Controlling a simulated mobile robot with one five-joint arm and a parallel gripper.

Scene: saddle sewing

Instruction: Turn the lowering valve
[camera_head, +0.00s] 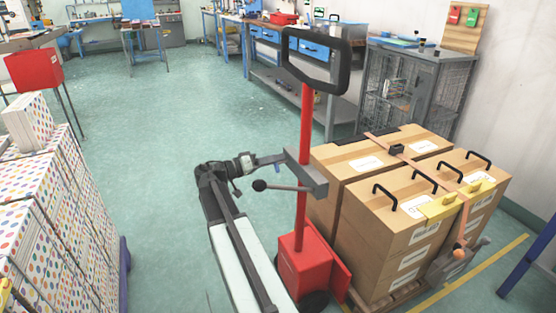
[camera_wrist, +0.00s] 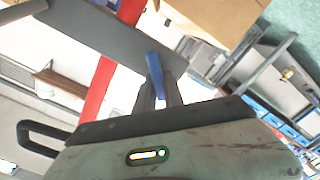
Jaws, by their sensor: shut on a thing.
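A pallet truck with a red column (camera_head: 304,125) and a black loop handle (camera_head: 317,42) stands in the middle of the head view. A grey bracket (camera_head: 307,175) sits on the column, with a black-knobbed lever (camera_head: 285,187) reaching left. The lowering valve, a small blue lever (camera_head: 271,160), sticks out from the bracket's upper left. In the wrist view the blue lever (camera_wrist: 154,70) lies between my fingertips against the grey bracket (camera_wrist: 100,38). My gripper (camera_head: 258,163) is shut on it; its fingers also show in the wrist view (camera_wrist: 159,92).
Stacked cardboard boxes (camera_head: 390,225) on a pallet stand right of the column. Polka-dot boxes (camera_head: 50,215) are stacked at the left. A wire cage cabinet (camera_head: 415,90) and a workbench (camera_head: 290,48) stand behind. The green floor (camera_head: 150,130) between is clear.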

